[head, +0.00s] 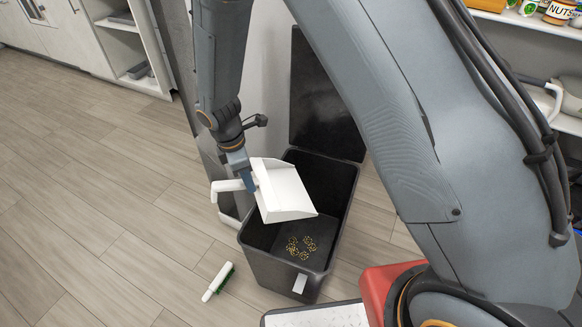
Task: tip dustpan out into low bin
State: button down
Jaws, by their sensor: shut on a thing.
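The white dustpan (285,192) is tilted over the left part of the low bin, and its visible face is empty. My gripper (250,184) is shut on the dustpan near its handle, at the bin's left side. The dark low bin (283,272) stands on the floor with its lid (322,100) upright at the back. Several small brown-yellow ring-like pieces (301,247) lie inside the bin, toward its front. The dustpan hides part of the bin's left rim and inside.
A white brush with green bristles (217,281) lies on the floor left of the bin. Shelves with jars (558,12) are at the upper right. White cabinets (88,48) stand at the upper left. The wooden floor on the left is clear.

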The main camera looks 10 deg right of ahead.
jog(key=shift+a+f+h, duration=0.3)
jog(key=shift+f, duration=0.2)
jog(key=shift+r, duration=0.15)
notch_tip(320, 180, up, 5)
jog(key=p, duration=0.4)
jog(key=shift+d, duration=0.15)
